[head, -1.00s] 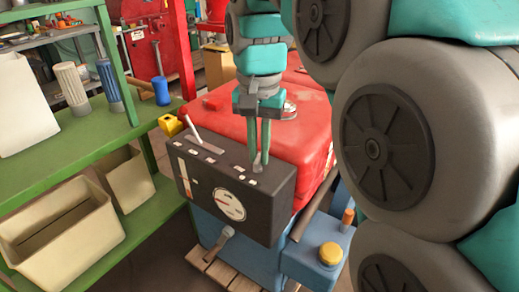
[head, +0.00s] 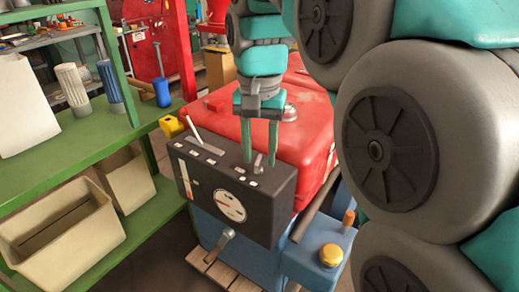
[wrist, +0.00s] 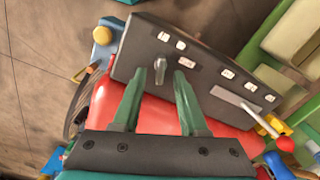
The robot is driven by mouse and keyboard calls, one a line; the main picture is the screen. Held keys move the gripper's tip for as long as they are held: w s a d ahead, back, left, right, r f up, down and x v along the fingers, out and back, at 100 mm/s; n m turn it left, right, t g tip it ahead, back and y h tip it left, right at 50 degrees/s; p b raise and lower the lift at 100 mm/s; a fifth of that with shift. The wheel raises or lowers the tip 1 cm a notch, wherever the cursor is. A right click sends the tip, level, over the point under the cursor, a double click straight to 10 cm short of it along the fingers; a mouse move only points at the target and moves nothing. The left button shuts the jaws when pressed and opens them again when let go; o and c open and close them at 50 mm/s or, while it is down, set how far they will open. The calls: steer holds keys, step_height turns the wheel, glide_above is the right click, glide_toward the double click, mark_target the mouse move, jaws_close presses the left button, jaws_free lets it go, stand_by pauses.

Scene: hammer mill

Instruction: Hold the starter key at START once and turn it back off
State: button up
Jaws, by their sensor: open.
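The starter key (head: 257,163) is a small grey metal key standing on the top of a black control box (head: 205,195). It also shows in the wrist view (wrist: 160,68), beside a white label. My gripper (head: 259,158) points down over the box's right part. Its two green fingers are apart, one on each side of the key, with visible gaps in the wrist view (wrist: 157,84). They hold nothing. The label texts are too small to read, so the key's marked position cannot be told.
A white lever (head: 193,127) with a red knob (wrist: 286,144) stands in a slot on the same box. A red machine body (head: 290,115) lies behind it. A blue tank with a yellow cap (head: 331,254) is at right. Green shelving with bins (head: 65,235) stands at left.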

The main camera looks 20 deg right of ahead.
mark_target(259, 157)
steer(key=shift+r, duration=0.1)
steer(key=shift+r+p, duration=0.8)
steer(key=shift+r, duration=3.05)
